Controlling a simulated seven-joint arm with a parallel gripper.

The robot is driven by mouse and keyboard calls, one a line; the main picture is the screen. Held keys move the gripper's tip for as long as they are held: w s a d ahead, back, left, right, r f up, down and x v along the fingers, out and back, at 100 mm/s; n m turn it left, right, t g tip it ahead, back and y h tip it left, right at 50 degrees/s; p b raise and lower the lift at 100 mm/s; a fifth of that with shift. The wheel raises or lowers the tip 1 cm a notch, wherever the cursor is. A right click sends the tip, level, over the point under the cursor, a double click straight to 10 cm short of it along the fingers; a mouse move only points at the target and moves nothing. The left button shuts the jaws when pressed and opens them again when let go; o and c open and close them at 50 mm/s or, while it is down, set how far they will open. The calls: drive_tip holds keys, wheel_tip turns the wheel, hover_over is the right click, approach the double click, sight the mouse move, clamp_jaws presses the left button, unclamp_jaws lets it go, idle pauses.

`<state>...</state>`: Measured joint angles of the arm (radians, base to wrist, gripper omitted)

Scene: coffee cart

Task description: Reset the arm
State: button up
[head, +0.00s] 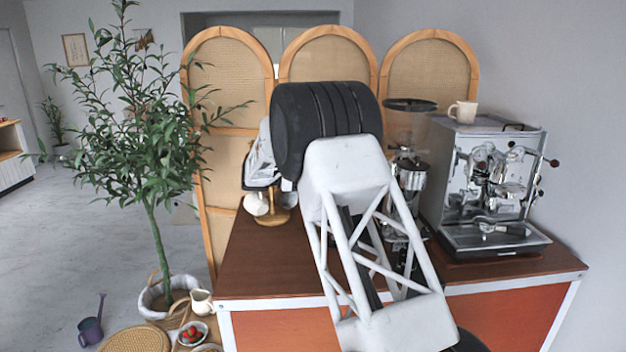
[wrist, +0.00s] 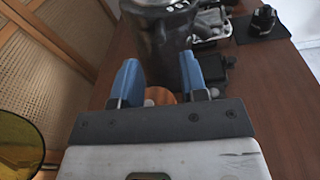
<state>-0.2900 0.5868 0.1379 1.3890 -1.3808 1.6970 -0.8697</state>
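My arm rises in the middle of the head view, and its white and black links cover part of the counter. The hand hangs behind the black joint, over the left part of the counter, and its fingertips are not clear there. In the wrist view, my gripper (wrist: 160,76) has its two blue fingers spread apart with nothing held between them. A round wooden piece (wrist: 160,96) shows low between the fingers, beyond the hand. The dark grinder (wrist: 160,32) stands past the fingertips.
The counter (head: 262,262) holds a wooden stand with white cups (head: 256,205) below the hand, the grinder (head: 410,165), and an espresso machine (head: 485,190) with a cup (head: 463,111) on top. Arched rattan panels (head: 228,70) stand behind. A potted tree (head: 155,150) is left.

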drive_tip(key=shift+d, duration=0.1)
drive_tip(key=s+d+r+m+g+y, duration=0.1)
drive_tip(key=s+d+r+m+y, duration=0.25)
drive_tip(key=s, duration=0.75)
drive_tip(key=s+d+r+m+y, duration=0.25)
drive_tip(key=s+d, duration=0.25)
drive_tip(key=s, duration=0.6)
drive_tip(key=s+d+r+m+g+y, duration=0.1)
drive_tip(key=s+d+r+m+y, duration=0.3)
drive_tip(key=s, duration=0.7)
drive_tip(key=s+f+m+t+y, duration=0.1)
drive_tip(key=s+f+m+y, duration=0.2)
drive_tip(key=s, duration=1.4)
drive_tip(key=s+a+f+m+t+y, duration=0.1)
drive_tip(key=s+f+m+y, duration=0.3)
drive_tip(key=s, duration=1.4)
drive_tip(key=shift+s+f+m+t, duration=0.3)
drive_tip(key=shift+f+t, duration=0.3)
drive_tip(key=shift+f, duration=0.35)
drive_tip(key=shift+w, duration=0.1)
